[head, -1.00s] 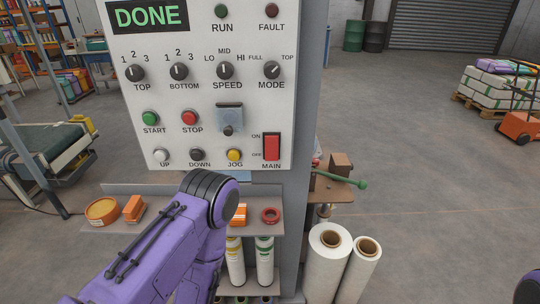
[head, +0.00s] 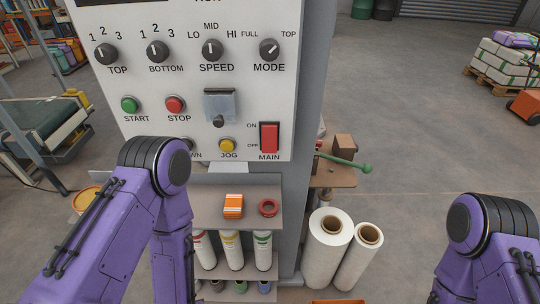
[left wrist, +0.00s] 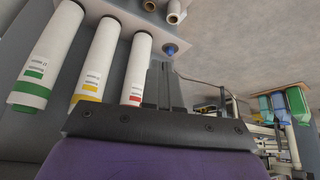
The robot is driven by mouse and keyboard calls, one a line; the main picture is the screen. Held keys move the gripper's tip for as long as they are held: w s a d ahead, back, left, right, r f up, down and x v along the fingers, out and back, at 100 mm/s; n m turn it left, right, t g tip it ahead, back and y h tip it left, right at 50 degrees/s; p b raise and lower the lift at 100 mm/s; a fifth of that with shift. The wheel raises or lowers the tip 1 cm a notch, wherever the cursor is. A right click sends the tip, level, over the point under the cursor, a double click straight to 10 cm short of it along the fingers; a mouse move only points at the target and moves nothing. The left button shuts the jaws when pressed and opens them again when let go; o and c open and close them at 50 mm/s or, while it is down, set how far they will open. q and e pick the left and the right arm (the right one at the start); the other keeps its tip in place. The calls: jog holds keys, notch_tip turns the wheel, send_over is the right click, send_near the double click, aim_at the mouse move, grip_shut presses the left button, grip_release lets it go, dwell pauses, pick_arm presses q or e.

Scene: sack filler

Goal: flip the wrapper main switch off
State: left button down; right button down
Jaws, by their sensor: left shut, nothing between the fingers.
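The wrapper main switch (head: 269,137) is a red rocker in a dark frame at the lower right of the white control panel (head: 140,85). ON is printed beside its upper end, OFF beside its lower end and MAIN below it. I cannot tell which end is pressed in. My left arm stands below and left of the switch in the head view, and its gripper is hidden there. In the left wrist view my left gripper (left wrist: 166,72) has its dark fingers together, empty, near white tubes. The switch is not in that view. My right gripper is out of view; only its arm shows.
A green-knobbed lever (head: 366,168) juts out right of the machine. White film rolls (head: 328,247) stand on the floor there.

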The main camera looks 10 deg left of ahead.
pick_arm(q)
jog(key=w+d+r+m+t+p, duration=0.1)
jog(key=w+d+r+t+p, duration=0.1)
jog(key=w+d+r, duration=0.45)
jog(key=w+d+r+t+p, duration=0.1)
jog(key=w+d+r+t, duration=0.25)
jog(key=r, duration=0.55)
jog(key=m+t+p, duration=0.3)
jog(key=t+p, duration=0.1)
jog(key=t, duration=0.1)
send_near(272, 152)
jog(key=v, duration=0.7)
jog(key=p+x, duration=0.1)
jog(key=x, duration=1.2)
jog(key=shift+w+f, duration=0.2)
jog(key=shift+w, duration=0.2)
